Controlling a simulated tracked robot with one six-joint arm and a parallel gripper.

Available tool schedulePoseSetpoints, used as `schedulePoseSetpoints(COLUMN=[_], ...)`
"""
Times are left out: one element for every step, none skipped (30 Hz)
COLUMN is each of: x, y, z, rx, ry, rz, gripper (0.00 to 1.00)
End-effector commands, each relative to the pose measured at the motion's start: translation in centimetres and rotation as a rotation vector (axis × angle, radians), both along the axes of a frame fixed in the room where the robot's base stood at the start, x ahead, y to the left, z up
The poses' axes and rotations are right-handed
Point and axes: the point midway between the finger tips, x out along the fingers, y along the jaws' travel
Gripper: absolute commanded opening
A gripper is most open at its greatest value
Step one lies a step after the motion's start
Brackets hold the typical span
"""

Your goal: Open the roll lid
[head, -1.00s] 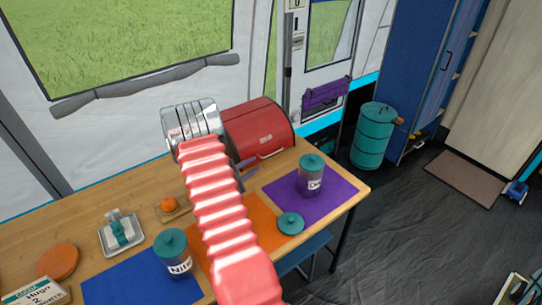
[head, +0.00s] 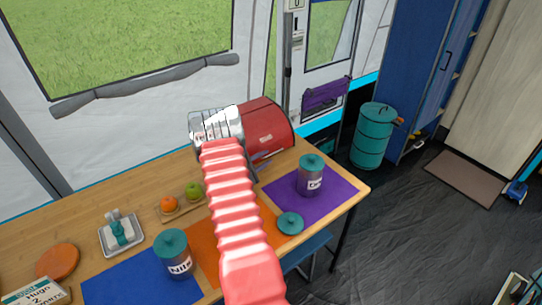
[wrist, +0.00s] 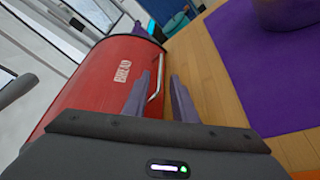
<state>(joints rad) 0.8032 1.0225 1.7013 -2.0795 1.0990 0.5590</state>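The red bread box (head: 268,128) with its rounded roll lid (wrist: 100,75) stands at the back right of the wooden table, and its lid looks closed. A silver bar handle (wrist: 155,82) runs along the lid's front lower edge. My gripper (wrist: 160,75) is open, its two purple-grey fingers apart and pointing at the handle. In the wrist view the handle shows between the fingers; I cannot tell whether either finger touches it. In the head view my arm hides the left part of the box, and my gripper (head: 262,158) is just in front of it.
A grey canister with a teal lid (head: 311,176) stands on the purple mat (head: 335,195) to the right. Another canister (head: 174,255) stands on the blue mat (head: 125,280). An orange and a green fruit (head: 193,189) sit left of my arm.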

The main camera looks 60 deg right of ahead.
Motion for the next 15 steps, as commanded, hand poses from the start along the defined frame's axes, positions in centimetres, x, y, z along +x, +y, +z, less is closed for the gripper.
schedulePoseSetpoints(x=[-0.2,-0.3,-0.4,-0.4,-0.5,-0.6,-0.6,-0.7,-0.7,-0.7,-0.7,-0.8,-0.8,-0.8,-0.8], y=[-0.8,-1.3,-1.9,-2.3,-2.7,-3.2,-3.6,-3.9,-4.3,-4.5,-4.7,-4.9,-5.0,-5.1,-5.2], z=[-0.3,-0.4,-0.5,-0.6,-0.7,-0.9,-1.0,-1.0,-1.1,-1.1,-1.2,-1.2,-1.3,-1.3,-1.3], rx=[0.001,0.000,-0.001,-0.001,-0.001,0.000,0.000,0.000,0.000,-0.001,-0.001,0.000,0.000,0.000,0.000], ry=[-0.001,0.000,-0.001,-0.001,-0.001,-0.001,-0.001,-0.001,-0.001,-0.001,-0.001,-0.001,-0.001,-0.001,0.000], rz=[-0.002,-0.003,-0.003,-0.003,-0.002,-0.002,-0.002,-0.002,-0.002,-0.001,-0.001,0.000,0.000,0.000,0.000], gripper=[0.25,0.25,0.25,0.25,0.25,0.25,0.25,0.25,0.25,0.25,0.25,0.25,0.25,0.25,0.25])
